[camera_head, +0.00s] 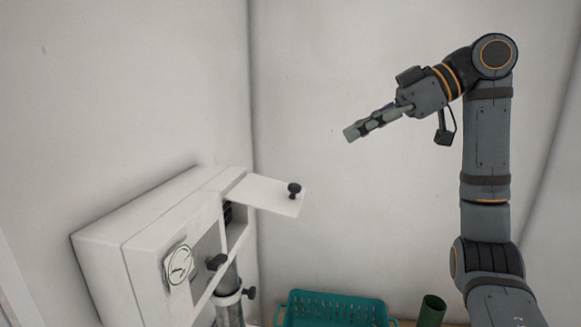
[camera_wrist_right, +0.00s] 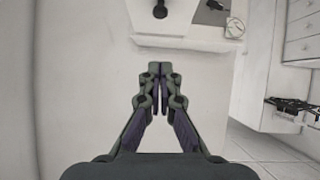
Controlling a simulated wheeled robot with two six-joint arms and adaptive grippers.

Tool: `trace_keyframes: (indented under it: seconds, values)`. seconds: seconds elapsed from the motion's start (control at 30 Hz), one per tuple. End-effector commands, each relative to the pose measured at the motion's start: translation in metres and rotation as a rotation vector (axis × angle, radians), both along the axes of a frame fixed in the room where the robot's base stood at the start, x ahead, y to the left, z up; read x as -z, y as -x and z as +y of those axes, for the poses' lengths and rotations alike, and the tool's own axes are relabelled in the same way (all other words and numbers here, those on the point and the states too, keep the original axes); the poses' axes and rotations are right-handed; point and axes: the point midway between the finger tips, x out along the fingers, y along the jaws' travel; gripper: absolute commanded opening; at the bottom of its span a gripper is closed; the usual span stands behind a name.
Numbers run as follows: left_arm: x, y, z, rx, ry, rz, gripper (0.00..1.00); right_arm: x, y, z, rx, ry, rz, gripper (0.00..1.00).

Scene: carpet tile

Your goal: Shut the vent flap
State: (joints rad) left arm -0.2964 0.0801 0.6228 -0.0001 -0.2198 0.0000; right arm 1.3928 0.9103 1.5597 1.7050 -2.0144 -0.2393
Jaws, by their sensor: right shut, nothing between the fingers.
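The vent flap (camera_head: 265,195) is a flat white panel with a black knob (camera_head: 294,188) near its free end. It stands open, sticking out to the right from the white wall box (camera_head: 105,245). Dark slats show in the opening beneath it. In the right wrist view the flap (camera_wrist_right: 186,18) and its knob (camera_wrist_right: 160,9) are at the top edge, partly cut off. My right gripper (camera_head: 350,132) is shut and empty, up and to the right of the flap, apart from it. Its closed fingers (camera_wrist_right: 153,70) also show in the wrist view. My left gripper is out of view.
The box front carries a round gauge (camera_head: 178,265) and a black knob (camera_head: 216,262). A pipe (camera_head: 229,305) with a clamp runs below. A teal basket (camera_head: 335,310) and a green cup (camera_head: 432,310) stand low at the right. The space between gripper and flap is clear.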

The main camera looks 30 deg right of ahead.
Motion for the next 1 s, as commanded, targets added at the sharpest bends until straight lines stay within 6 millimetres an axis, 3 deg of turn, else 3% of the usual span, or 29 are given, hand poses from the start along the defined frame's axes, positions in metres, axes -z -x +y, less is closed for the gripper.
trace_keyframes:
  seconds: [0.27,0.6,0.8,1.0]
  values:
    - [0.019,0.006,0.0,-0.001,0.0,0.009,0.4,0.021,-0.017,0.02,-0.005,-0.004,0.002,0.0]
    - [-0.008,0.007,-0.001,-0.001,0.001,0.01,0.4,0.053,-0.057,0.067,0.0,-0.004,0.006,0.0]
    - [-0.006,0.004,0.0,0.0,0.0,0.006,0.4,0.085,-0.062,0.069,0.003,-0.004,0.006,0.0]
    - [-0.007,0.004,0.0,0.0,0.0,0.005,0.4,0.094,-0.064,0.071,0.001,-0.005,0.004,0.0]
